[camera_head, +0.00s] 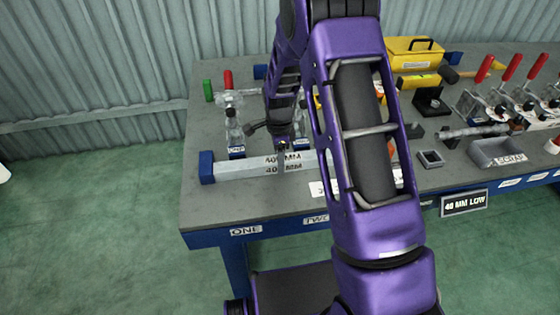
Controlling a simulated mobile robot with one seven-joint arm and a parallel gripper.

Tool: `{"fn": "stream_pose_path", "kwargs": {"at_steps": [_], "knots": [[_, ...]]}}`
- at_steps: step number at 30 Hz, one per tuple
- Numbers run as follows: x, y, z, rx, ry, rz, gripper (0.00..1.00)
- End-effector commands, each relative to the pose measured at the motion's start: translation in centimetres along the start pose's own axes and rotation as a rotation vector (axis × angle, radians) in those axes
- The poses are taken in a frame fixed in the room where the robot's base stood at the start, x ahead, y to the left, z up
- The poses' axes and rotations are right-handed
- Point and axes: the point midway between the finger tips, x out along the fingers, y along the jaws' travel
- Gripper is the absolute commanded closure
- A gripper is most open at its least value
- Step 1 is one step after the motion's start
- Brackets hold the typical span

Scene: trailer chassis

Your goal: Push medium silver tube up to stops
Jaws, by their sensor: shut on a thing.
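A long silver square tube (240,169) marked 40 MM on its top and front faces lies left to right along the front of the grey table. Its left end is at a blue stop block (206,168); I cannot tell whether they touch. My gripper (283,148) points down at the middle of the tube and is shut on it. The fingertips are small and partly hidden. My purple arm hides the tube's right end and anything there.
Clamps with red and green handles (228,79) stand behind the tube at left. A yellow toolbox (412,50), a hammer (470,73), red-handled clamps (511,67) and a grey scrap bin (497,151) are to the right. The table's front left strip is clear.

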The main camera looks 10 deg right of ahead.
Motion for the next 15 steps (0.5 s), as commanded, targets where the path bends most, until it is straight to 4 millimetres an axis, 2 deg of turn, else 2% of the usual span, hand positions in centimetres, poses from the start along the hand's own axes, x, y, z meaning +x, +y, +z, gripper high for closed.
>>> {"fn": "stream_pose_path", "kwargs": {"at_steps": [1, 15], "knots": [[-0.14, -0.35, 0.60, -0.001, -0.007, -0.008, 1.00], [-0.20, -0.70, 0.74, 0.012, -0.010, -0.009, 1.00]]}}
